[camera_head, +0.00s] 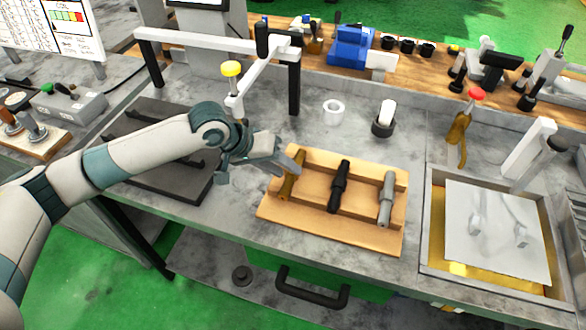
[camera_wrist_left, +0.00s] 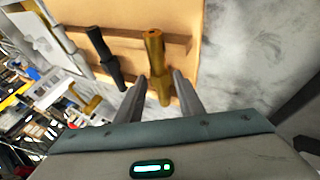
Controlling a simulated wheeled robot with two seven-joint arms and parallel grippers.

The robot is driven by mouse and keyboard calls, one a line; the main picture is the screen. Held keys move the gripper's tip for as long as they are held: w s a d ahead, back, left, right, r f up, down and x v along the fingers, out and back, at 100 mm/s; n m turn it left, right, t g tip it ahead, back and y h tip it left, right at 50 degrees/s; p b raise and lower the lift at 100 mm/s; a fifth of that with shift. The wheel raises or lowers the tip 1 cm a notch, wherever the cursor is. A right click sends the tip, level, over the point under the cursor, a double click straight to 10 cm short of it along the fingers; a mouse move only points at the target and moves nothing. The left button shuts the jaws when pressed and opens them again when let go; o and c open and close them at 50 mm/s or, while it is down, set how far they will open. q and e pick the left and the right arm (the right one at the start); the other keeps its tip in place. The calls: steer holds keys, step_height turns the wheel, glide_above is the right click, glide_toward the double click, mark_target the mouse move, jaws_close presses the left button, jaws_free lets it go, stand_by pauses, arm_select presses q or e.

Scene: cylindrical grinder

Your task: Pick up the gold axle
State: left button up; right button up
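The gold axle (camera_head: 291,180) lies at the left end of a wooden rack (camera_head: 330,229), beside a black axle (camera_head: 339,185) and a grey axle (camera_head: 386,198). My left gripper (camera_head: 288,163) is at the gold axle's upper part in the head view. In the left wrist view the gold axle (camera_wrist_left: 156,62) stands between the two spread fingers of my left gripper (camera_wrist_left: 158,88), with a gap on the left side. The right finger is close to it; contact cannot be told. The black axle (camera_wrist_left: 103,55) is left of the fingers there. My right gripper is not in view.
A white ring (camera_head: 334,112) and a dark holder with a white cylinder (camera_head: 384,120) stand behind the rack. A framed tray (camera_head: 431,238) is at the right. A grey-white frame (camera_head: 200,40) rises behind my left arm. The counter between rack and tray is clear.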

arm_select(q)
steer(key=shift+x, duration=0.9)
jaws_close()
